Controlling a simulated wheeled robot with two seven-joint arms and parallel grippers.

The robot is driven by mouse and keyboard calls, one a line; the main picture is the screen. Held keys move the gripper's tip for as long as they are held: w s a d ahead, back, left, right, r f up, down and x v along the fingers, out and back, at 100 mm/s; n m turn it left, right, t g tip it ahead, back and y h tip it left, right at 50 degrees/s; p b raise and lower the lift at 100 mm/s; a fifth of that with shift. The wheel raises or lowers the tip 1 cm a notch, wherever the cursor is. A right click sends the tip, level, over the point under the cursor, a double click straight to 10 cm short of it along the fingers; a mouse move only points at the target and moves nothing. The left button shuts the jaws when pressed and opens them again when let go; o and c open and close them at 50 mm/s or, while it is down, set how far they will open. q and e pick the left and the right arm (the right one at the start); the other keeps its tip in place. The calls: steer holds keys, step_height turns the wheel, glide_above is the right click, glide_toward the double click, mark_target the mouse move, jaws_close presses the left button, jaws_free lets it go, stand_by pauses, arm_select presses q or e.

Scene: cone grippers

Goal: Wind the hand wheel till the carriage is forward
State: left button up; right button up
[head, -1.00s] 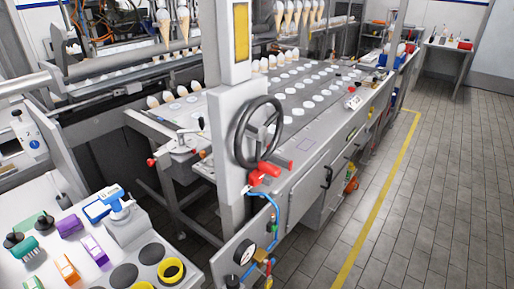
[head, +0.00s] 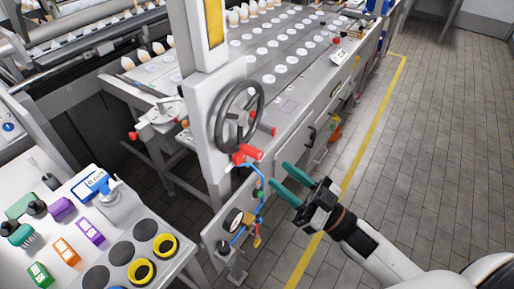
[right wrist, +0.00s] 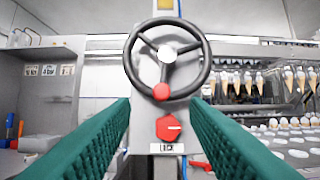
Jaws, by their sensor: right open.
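The hand wheel (head: 238,117) is dark, with three spokes, on a white column. It also shows in the right wrist view, face on, with a pale hub (right wrist: 167,54). A red handle (right wrist: 161,91) sits at the bottom of its rim. Below it is a red knob (right wrist: 168,128) over a label that seems to read LOCK. My right gripper (head: 279,174) has green fingers, is open and empty, and stands apart from the wheel, to its lower right in the head view. I cannot make out which part is the carriage. My left gripper is not in view.
A gauge with blue hoses (head: 233,220) is below the wheel. A red-tipped part (head: 270,131) juts out to its right. A worktop with coloured blocks and yellow rings (head: 165,246) is at lower left. The tiled floor (head: 430,150) at right is clear.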

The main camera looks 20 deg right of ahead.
mark_target(258, 159)
steer(key=shift+p+x, duration=1.15)
steer(key=shift+x, duration=2.8)
steer(key=shift+w+f, duration=0.1)
steer(key=shift+f, duration=0.05)
steer(key=shift+c, duration=0.3)
jaws_close()
